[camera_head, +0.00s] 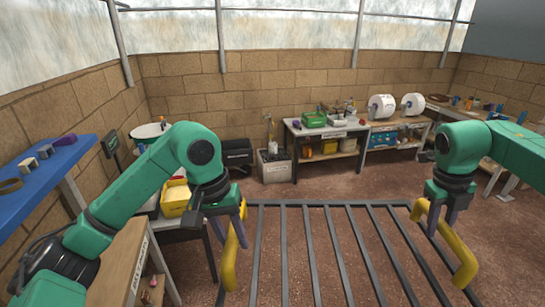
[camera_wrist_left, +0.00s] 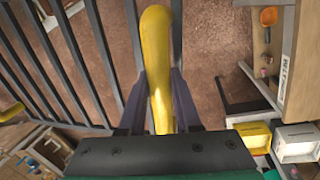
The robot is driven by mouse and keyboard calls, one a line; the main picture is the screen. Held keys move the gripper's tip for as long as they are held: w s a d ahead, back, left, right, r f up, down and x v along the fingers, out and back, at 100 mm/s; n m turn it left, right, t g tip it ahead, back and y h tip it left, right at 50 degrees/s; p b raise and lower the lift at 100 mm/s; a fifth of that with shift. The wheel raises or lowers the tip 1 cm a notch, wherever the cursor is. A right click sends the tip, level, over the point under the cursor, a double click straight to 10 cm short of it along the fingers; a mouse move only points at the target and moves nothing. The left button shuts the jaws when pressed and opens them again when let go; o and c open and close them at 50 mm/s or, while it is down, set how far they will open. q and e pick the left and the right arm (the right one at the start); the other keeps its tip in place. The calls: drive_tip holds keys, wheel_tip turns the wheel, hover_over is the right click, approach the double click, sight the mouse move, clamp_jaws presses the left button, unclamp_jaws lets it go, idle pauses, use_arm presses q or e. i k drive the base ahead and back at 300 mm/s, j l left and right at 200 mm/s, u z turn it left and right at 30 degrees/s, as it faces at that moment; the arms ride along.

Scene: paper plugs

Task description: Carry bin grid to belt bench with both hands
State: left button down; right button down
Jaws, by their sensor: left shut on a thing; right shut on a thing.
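The bin grid is a dark grey frame of parallel bars (camera_head: 330,204) with a yellow handle on each side. It fills the lower middle of the head view, above the reddish floor. My left gripper (camera_head: 233,218) is shut on the left yellow handle (camera_head: 230,268). In the left wrist view this handle (camera_wrist_left: 157,50) runs between the two fingers, with the grid's bars (camera_wrist_left: 134,35) to its left. My right gripper (camera_head: 442,216) is shut on the right yellow handle (camera_head: 461,258). I cannot tell for sure which bench is the belt bench.
A bench with a green box (camera_head: 313,119) and a shelf with white rolls (camera_head: 381,106) stand along the back wall. A yellow bin (camera_head: 175,198) is on a table at the left, close to my left arm. A blue shelf (camera_head: 45,180) is further left. Floor (camera_head: 330,185) is clear ahead.

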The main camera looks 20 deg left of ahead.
sight(114, 285)
drive_tip(key=i+u, duration=0.25)
drive_tip(key=u, duration=0.25)
drive_tip(key=i+u, duration=0.25)
drive_tip(key=u, duration=0.2)
drive_tip(key=i+l+u, duration=0.15)
drive_tip(key=u, duration=0.35)
drive_tip(key=i+l+u, duration=0.25)
drive_tip(key=u, duration=0.2)
drive_tip(key=i+l+u, duration=0.15)
drive_tip(key=l+u, duration=0.15)
drive_tip(key=u, duration=0.2)
drive_tip(key=i+l+u, duration=0.1)
drive_tip(key=l+u, duration=0.2)
drive_tip(key=u, duration=0.15)
drive_tip(key=l+u, duration=0.35)
drive_tip(key=u, duration=0.15)
drive_tip(key=i+l+u, duration=0.15)
drive_tip(key=i, duration=0.35)
